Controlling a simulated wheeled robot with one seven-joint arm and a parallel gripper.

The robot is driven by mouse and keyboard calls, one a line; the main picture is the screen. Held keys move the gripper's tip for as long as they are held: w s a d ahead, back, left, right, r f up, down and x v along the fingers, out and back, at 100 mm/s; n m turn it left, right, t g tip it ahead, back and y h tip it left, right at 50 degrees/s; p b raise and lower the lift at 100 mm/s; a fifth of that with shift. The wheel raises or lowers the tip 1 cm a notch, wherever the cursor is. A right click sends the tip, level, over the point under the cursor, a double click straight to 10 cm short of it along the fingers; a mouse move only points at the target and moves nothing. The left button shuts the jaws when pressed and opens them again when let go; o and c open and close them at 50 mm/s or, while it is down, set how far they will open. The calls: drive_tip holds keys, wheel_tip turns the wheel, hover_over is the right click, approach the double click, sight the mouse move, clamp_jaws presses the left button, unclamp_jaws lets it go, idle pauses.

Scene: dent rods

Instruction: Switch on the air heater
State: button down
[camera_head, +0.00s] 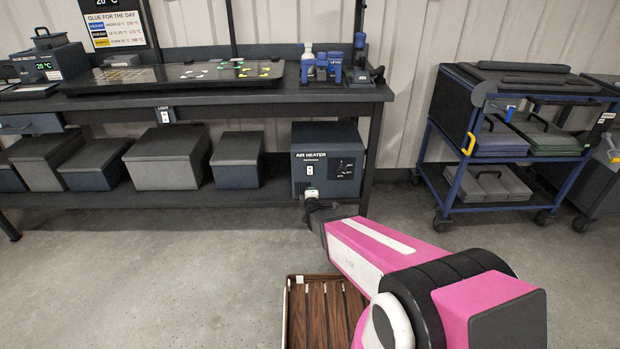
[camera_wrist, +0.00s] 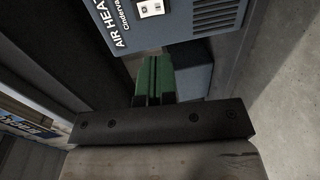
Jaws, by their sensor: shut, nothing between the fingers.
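The air heater (camera_head: 327,148) is a dark blue-grey box on the lower shelf of the bench, at the right end. Its front has a white label, a small white switch (camera_head: 309,170) at the left and a black dial (camera_head: 345,167) at the right. In the wrist view the heater (camera_wrist: 215,28) shows turned sideways, with the white switch (camera_wrist: 151,8) beside the label at the top. My gripper (camera_wrist: 153,62) is shut and empty, its green fingers together just short of the heater front.
Several lidded grey boxes (camera_head: 168,160) stand left of the heater on the shelf. The bench top (camera_head: 230,92) is above it, with a leg (camera_head: 372,155) close on its right. A blue cart (camera_head: 515,140) stands further right. A wooden crate (camera_head: 290,315) sits on the floor below my arm.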

sight(310, 174)
drive_tip(key=shift+w, duration=0.1)
drive_tip(key=w, duration=0.4)
drive_tip(key=w+f, duration=0.1)
drive_tip(key=w, duration=0.8)
drive_tip(key=shift+w+f, duration=0.35)
drive_tip(key=shift+w, duration=0.05)
drive_tip(key=shift+w+f, duration=0.1)
drive_tip(key=shift+w, duration=0.2)
drive_tip(key=shift+s, duration=0.2)
